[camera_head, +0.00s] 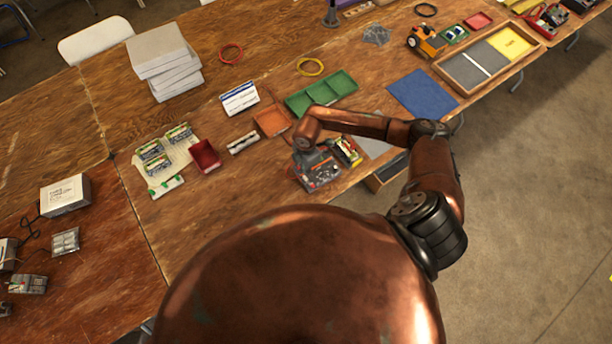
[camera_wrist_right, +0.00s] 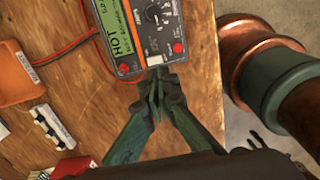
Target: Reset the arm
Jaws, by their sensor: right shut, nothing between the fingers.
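My right arm, copper-coloured with black joints, reaches over the front edge of the wooden table. My right gripper (camera_head: 318,172) is small and dark in the head view, low over the table near the edge. In the right wrist view the green fingers of the right gripper (camera_wrist_right: 156,88) meet at their tips with nothing between them. The tips are at the lower end of a multimeter (camera_wrist_right: 150,30) with a dial and a green screen; I cannot tell whether they touch it. My left gripper is not in view.
Near the gripper are an orange tray (camera_head: 272,121), a green divided tray (camera_head: 321,93), a dark red bin (camera_head: 205,156) and a blue mat (camera_head: 423,94). A red wire (camera_wrist_right: 68,50) lies beside the multimeter. Bare wood (camera_head: 200,215) lies front left; floor is right.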

